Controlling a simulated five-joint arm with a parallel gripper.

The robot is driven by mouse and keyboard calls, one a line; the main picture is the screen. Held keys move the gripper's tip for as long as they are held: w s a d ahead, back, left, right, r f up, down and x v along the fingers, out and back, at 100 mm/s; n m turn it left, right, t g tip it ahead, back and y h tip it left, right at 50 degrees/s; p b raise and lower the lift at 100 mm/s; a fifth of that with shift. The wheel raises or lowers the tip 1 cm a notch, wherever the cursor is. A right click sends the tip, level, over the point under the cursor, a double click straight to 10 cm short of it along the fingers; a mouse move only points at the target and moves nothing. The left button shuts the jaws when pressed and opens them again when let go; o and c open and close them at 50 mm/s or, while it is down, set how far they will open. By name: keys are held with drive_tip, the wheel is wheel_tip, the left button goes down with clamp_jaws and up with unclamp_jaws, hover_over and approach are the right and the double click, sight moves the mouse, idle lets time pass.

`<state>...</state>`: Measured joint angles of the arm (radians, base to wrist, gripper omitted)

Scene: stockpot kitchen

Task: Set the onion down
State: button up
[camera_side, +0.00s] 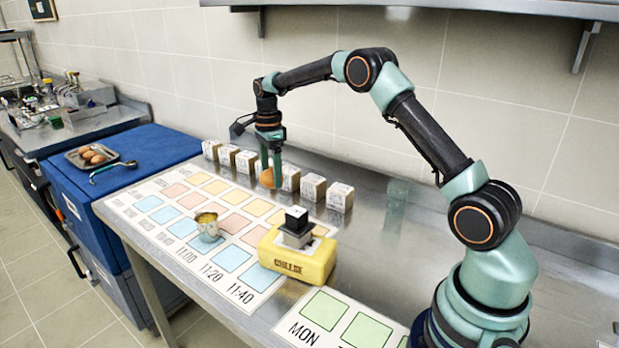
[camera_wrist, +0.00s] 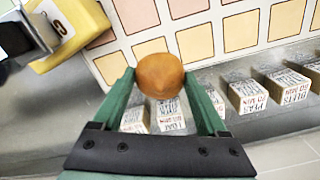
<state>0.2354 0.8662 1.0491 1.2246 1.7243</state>
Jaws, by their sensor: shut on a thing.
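The onion (camera_side: 267,179) is round and orange-brown. My gripper (camera_side: 271,172) points down and is shut on it, near the row of small labelled blocks at the back of the steel table (camera_side: 390,240). In the wrist view the onion (camera_wrist: 160,76) sits between the two green fingertips (camera_wrist: 161,84), with blocks partly hidden behind it. I cannot tell whether the onion touches the table or is just above it.
A chart of coloured squares (camera_side: 150,204) covers the table's left part. Labelled blocks (camera_side: 313,187) flank my gripper.

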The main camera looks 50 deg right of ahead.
sight(274, 219)
wheel_tip(274, 219, down, 11)
drive_tip(key=shift+f, duration=0.1)
idle(0.4)
drive_tip(key=o, duration=1.3)
drive_tip(key=shift+f, duration=0.1)
drive_tip(key=shift+o, duration=0.2)
wheel_tip(274, 219, up, 13)
drive_tip(key=shift+f, duration=0.2)
drive_tip(key=s+a+r+n+t, duration=0.1)
drive_tip(key=s+a+r+n, duration=0.3)
drive_tip(key=s+r+n, duration=0.15)
drive_tip(key=s+a+r+n+t, duration=0.25)
drive_tip(key=s+r+n, duration=0.2)
drive_tip(key=r, duration=0.25)
drive_tip(key=s+a+n+t, duration=0.1)
drive_tip(key=s+a+n, duration=0.2)
drive_tip(key=s+n, duration=0.3)
drive_tip(key=s+a+n+t, duration=0.1)
drive_tip(key=s+a+n, duration=0.2)
drive_tip(key=s+n, duration=0.3)
drive_tip(key=shift+s+f, duration=0.35)
drive_tip(key=shift+s, duration=0.9)
